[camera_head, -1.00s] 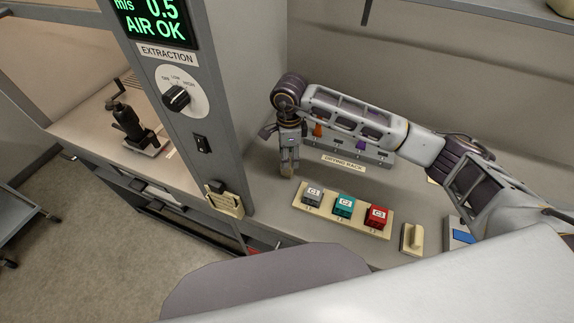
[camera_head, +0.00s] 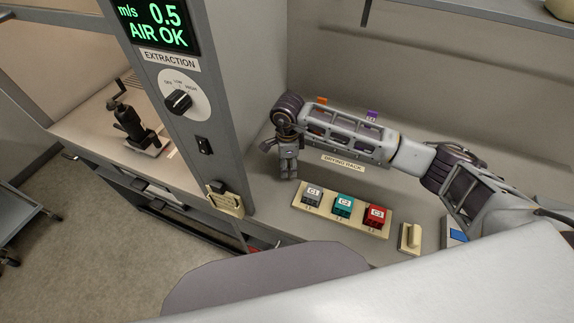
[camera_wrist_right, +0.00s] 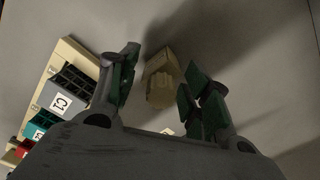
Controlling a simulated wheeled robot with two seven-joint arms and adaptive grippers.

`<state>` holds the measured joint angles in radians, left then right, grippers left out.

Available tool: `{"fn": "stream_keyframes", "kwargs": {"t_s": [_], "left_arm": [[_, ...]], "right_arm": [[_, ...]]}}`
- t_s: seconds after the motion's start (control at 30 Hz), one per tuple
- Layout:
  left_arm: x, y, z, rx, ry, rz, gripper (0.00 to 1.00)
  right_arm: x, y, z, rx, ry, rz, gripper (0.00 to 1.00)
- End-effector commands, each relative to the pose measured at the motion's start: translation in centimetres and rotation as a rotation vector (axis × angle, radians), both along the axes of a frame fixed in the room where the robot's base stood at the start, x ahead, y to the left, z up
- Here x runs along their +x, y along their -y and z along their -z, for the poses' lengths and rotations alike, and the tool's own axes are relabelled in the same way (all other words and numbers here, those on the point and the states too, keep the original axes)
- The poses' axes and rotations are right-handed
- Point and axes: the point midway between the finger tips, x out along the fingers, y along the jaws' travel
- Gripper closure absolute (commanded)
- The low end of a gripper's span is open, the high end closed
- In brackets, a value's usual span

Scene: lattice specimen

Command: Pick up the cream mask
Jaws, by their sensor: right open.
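A small cream-tan block with ridges on its face, which I take to be the cream mask (camera_wrist_right: 161,84), lies on the grey bench in the right wrist view. It is between the two spread fingers of my right gripper (camera_head: 288,174), with gaps visible on both sides. The gripper is open and points down at the bench, left of the drying rack in the head view. In that view I cannot make out the mask; the gripper covers that spot. My left gripper is not in view.
A cream stand (camera_head: 341,211) holds grey C1, teal C2 and red C3 blocks close to my right gripper. A cream handled block (camera_head: 410,238) stands right of it. The drying rack (camera_head: 343,163) is partly behind my arm. The extraction post (camera_head: 185,100) rises at left.

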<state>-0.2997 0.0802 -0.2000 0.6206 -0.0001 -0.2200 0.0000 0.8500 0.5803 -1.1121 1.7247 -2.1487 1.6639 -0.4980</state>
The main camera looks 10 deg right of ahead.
Motion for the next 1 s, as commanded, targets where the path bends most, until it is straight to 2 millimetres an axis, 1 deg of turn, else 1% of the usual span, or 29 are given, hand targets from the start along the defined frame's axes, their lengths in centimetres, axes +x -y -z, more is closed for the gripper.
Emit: {"fn": "stream_keyframes", "kwargs": {"t_s": [0.03,0.1,0.3,0.43,0.83,0.87,1.0], "left_arm": [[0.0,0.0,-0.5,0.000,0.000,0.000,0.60],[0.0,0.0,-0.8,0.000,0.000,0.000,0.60],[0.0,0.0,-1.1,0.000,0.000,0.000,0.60],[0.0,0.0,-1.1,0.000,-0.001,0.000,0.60],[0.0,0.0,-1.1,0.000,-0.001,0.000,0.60],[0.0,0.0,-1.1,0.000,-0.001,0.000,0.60],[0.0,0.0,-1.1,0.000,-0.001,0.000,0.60]], "right_arm": [[-0.1,-0.2,0.4,0.001,-0.003,0.000,0.52],[0.0,-0.2,1.1,-0.001,-0.003,0.000,0.52],[0.1,-0.2,2.9,-0.001,-0.001,0.000,0.52],[0.1,-0.2,3.3,0.001,0.000,-0.001,0.52],[0.1,-0.2,3.3,0.000,0.000,-0.001,0.52],[0.1,-0.2,3.3,0.000,0.001,-0.001,0.54],[0.1,-0.2,3.3,0.000,0.001,0.000,0.72]]}}
